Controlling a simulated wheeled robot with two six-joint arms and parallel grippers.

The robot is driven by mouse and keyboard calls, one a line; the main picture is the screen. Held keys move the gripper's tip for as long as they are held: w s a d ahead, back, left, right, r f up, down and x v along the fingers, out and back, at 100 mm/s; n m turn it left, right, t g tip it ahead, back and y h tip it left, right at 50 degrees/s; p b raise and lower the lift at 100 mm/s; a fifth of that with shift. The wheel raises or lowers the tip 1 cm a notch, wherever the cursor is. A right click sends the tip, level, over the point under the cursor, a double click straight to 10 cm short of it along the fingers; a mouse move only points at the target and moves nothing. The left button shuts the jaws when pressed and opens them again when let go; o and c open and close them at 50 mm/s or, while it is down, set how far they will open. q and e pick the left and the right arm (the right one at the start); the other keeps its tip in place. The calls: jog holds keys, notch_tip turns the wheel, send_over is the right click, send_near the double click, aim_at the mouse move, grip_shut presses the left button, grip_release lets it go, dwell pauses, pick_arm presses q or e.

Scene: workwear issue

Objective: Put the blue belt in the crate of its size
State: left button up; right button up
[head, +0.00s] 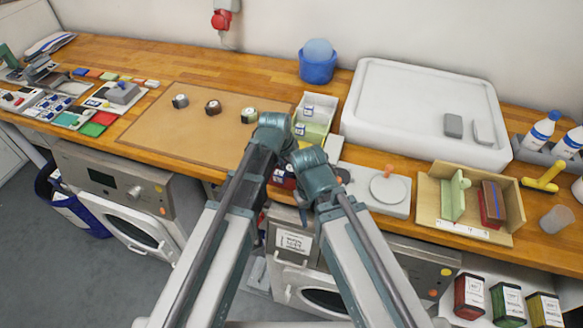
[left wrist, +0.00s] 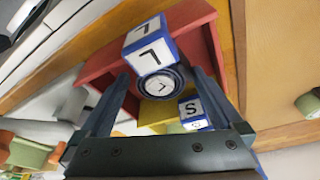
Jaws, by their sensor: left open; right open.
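The blue belt (left wrist: 158,84) is a small dark-blue coil with a white round face marked L. In the left wrist view it is between the open fingers of my left gripper (left wrist: 160,77), inside or just above a red crate (left wrist: 205,15). I cannot tell whether the fingers touch it. Blue-edged white blocks marked L (left wrist: 150,45) and S (left wrist: 195,110) are beside it. In the head view my arms mostly hide the red crate (head: 285,180). My right gripper (head: 322,182) is lower and to the right, its fingers mostly hidden; it is open.
Grey (head: 180,101), brown (head: 213,107) and green (head: 249,115) coils stand on the brown mat (head: 160,128). A white tub (head: 420,90), a scale (head: 387,190) and a wooden box (head: 470,170) stand to the right.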

pick_arm(q)
jog(key=shift+r, duration=0.1)
jog(key=p+v, duration=1.2)
dwell(0.4)
jog(key=s+a+n+g+y, duration=0.1)
jog(key=s+a+n, duration=0.3)
jog(key=a, duration=0.4)
jog(key=s+a+n+y, duration=0.1)
jog(key=s+a+n, duration=0.35)
jog(key=a, duration=0.25)
jog(key=s+d+f+m+g+y+b, duration=0.1)
jog(key=s+d+f+m+b, duration=0.3)
jog(key=d, duration=0.7)
jog(key=shift+s+f+b, duration=0.6)
jog(key=shift+s+f, duration=0.2)
jog(key=shift+s, duration=0.1)
